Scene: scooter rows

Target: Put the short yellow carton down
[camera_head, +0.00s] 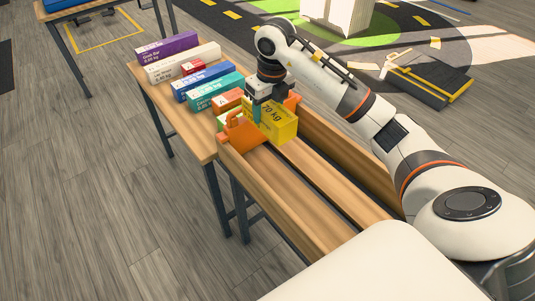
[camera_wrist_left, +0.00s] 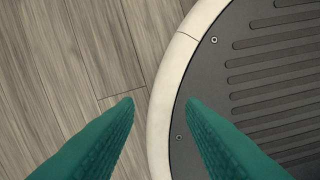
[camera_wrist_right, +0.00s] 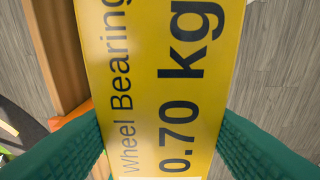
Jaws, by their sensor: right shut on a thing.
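The short yellow carton (camera_head: 283,124), marked 0.70 kg, is held by my right gripper (camera_head: 262,112) at the near end of the carton row. In the right wrist view its printed face, reading Wheel Bearing (camera_wrist_right: 160,80), fills the middle between the two teal fingers. My right gripper is shut on it. The carton is over the wooden channel, next to an orange piece (camera_head: 243,132). I cannot tell whether its underside touches the wood. My left gripper (camera_wrist_left: 160,102) is open and empty in the left wrist view; it does not show in the head view.
Purple (camera_head: 167,48), white (camera_head: 183,64), blue (camera_head: 204,82) and teal (camera_head: 214,94) cartons lie in a row on the wooden table, with a small red one (camera_head: 193,67) among them. Wooden rails (camera_head: 290,205) run toward me. The near channel is bare. A dark ramp-like block (camera_head: 430,85) lies on the floor.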

